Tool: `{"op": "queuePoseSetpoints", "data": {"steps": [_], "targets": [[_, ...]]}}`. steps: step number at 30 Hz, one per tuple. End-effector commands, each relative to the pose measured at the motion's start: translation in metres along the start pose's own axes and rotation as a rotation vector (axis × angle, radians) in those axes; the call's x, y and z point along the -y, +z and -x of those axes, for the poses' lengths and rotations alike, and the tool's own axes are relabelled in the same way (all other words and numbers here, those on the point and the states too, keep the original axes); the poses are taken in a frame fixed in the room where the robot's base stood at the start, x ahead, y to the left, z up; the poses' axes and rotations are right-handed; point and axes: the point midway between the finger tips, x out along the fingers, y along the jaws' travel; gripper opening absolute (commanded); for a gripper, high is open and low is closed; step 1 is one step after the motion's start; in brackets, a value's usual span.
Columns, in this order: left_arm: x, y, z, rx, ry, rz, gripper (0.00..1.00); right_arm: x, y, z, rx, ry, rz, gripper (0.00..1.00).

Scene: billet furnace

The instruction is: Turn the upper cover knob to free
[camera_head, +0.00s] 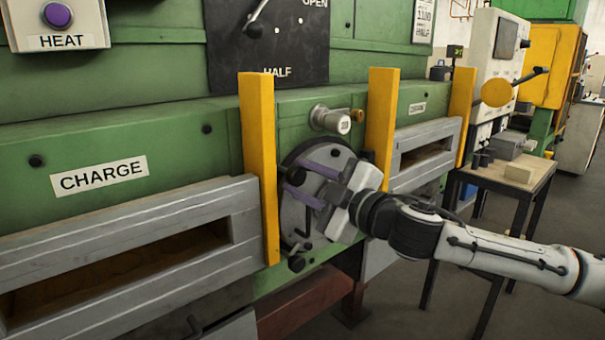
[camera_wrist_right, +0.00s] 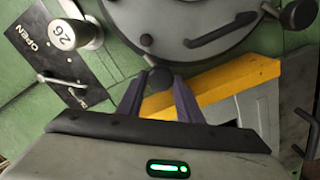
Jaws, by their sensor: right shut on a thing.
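The round grey cover (camera_head: 292,222) sits on the green furnace front between two yellow posts. My right gripper (camera_head: 293,187) has its purple fingers at the cover's upper left edge. In the head view the fingers and gripper body hide part of the cover. The lower cover knob (camera_head: 297,264) is at the cover's bottom edge. A black bar handle (camera_wrist_right: 220,30) is on the cover's face. My left gripper is not in view.
The left yellow post (camera_head: 258,170) stands close beside the gripped knob, and the right post (camera_head: 382,125) is beyond the cover. A numbered silver knob (camera_head: 330,118) sticks out above. The CHARGE slot frame (camera_head: 120,225) is at left. A table (camera_head: 490,175) stands at right.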

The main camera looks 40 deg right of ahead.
Motion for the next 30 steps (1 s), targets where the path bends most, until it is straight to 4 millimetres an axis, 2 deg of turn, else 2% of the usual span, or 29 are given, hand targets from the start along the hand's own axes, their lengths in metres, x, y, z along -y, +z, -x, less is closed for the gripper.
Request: {"op": "queuePoseSetpoints", "data": {"steps": [6,18,30], "targets": [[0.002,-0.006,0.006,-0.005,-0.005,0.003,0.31,0.0,-0.001,0.0,0.001,-0.002,0.206,0.1],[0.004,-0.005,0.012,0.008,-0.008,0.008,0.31,0.001,0.0,0.0,0.0,-0.002,0.537,0.1],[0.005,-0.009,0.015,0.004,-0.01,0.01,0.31,0.003,0.001,0.0,-0.001,-0.001,0.698,0.1]]}}
